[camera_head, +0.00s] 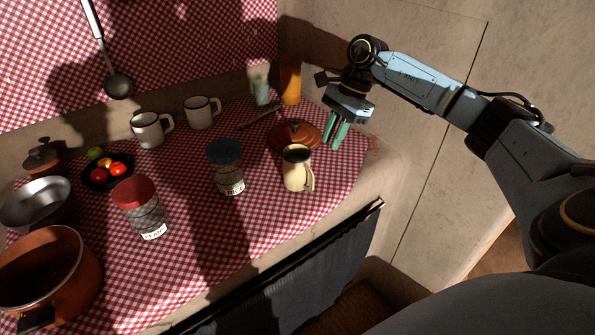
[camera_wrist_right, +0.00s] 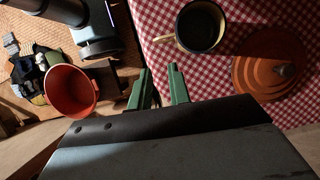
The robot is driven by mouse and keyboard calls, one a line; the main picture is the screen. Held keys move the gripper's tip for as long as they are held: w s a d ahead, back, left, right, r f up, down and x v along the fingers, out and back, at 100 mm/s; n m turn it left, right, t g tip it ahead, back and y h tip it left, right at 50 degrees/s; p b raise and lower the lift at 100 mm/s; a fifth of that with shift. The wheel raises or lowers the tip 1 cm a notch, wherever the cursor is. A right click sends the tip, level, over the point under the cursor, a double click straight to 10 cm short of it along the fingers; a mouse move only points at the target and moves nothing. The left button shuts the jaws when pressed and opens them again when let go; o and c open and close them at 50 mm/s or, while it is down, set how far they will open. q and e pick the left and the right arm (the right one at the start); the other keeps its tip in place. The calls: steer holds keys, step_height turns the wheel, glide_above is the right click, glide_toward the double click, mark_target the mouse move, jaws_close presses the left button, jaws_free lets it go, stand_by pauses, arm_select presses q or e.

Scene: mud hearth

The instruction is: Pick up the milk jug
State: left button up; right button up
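The milk jug (camera_head: 296,174) is a small cream jug with a dark rim and inside. It stands upright near the front right edge of the checked cloth, its handle towards the lower right in the head view. In the right wrist view the jug (camera_wrist_right: 201,27) shows from above at the top, its handle pointing left. My right gripper (camera_head: 339,134) has green fingers pointing down, right of and behind the jug. In the right wrist view its fingers (camera_wrist_right: 160,88) are apart with nothing between them, clear of the jug. My left gripper is in neither view.
An orange-brown lid (camera_head: 290,134) lies close behind the jug. A dark-lidded jar (camera_head: 227,172) stands left of it, and a red-lidded jar (camera_head: 140,208) further left. An orange cylinder (camera_head: 291,84) stands at the back. The wall is right of the counter.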

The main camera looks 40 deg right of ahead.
mark_target(313, 189)
steer(key=x, duration=1.3)
steer(key=shift+s+f, duration=0.1)
jaws_close()
steer(key=shift+a, duration=0.1)
stand_by(0.9)
